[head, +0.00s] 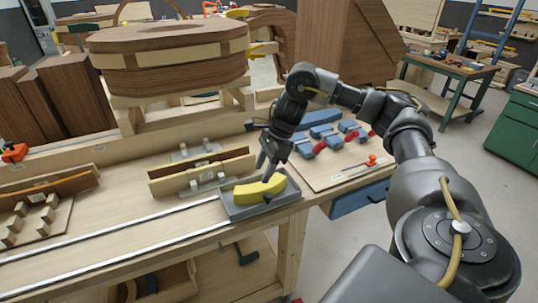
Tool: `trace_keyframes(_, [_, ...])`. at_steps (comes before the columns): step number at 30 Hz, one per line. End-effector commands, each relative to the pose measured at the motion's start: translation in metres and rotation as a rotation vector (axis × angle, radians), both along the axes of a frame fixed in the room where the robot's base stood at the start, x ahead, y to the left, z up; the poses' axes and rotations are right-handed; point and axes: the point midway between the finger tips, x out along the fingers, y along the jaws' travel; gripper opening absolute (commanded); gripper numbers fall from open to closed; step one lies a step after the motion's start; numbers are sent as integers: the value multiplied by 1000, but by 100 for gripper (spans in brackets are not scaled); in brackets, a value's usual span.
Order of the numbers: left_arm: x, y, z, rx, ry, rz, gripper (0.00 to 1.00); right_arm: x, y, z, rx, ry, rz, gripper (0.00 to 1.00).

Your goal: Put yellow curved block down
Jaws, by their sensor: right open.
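The yellow curved block (256,190) lies in a shallow grey tray (288,192) near the front edge of the workbench. My right gripper (268,180) is just above the block's right half, pointing down. Its fingers are open, with one finger in front of part of the block. I cannot tell whether a finger touches the block. My left gripper is not in view.
A wooden slotted holder (200,172) stands left of the tray. A board with blue clamps (330,140) and a red-handled tool lies to the right. A large curved wooden form (170,60) stands behind. Bare bench top (110,215) lies left of the tray.

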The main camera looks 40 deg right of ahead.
Motion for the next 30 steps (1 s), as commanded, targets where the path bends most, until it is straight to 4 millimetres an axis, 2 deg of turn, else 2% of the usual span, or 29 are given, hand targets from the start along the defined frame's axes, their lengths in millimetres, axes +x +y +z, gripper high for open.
trace_keyframes(1, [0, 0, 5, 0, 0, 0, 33, 0, -4, 12, -2, -5, -1, 49])
trace_keyframes(3, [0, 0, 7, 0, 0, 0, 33, -3, -7, 21, -1, -3, 0, 49])
trace_keyframes(9, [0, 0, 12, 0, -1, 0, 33, -6, -14, 39, -1, -2, 0, 49])
trace_keyframes(30, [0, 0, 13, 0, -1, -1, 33, -8, -16, 42, -1, 1, 1, 49])
